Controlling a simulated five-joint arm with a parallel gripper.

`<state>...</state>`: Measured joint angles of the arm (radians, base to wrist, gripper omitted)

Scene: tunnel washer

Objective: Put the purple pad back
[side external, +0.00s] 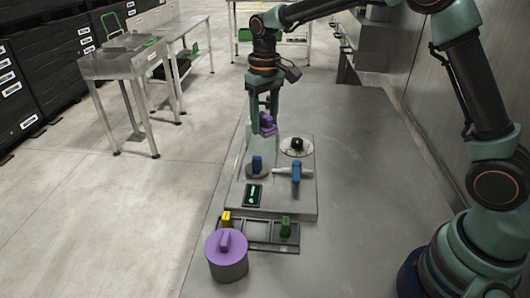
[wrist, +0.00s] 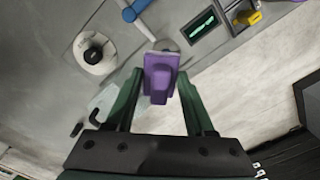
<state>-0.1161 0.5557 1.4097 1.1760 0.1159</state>
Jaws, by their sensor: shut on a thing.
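My gripper (side external: 265,112) is shut on the purple pad (side external: 268,124) and holds it by its grip, near the far end of the grey panel (side external: 233,205). In the wrist view the purple pad (wrist: 161,62) sits between the two fingertips (wrist: 160,82). A dark rack (side external: 258,237) lies at the panel's near end. It holds a yellow pad (side external: 226,219) on the left and a green pad (side external: 286,226) on the right, with open space between them. In the wrist view the yellow pad (wrist: 248,17) shows at the top right.
A round canister with a purple top (side external: 227,257) stands before the rack. Bench space to the right is clear.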

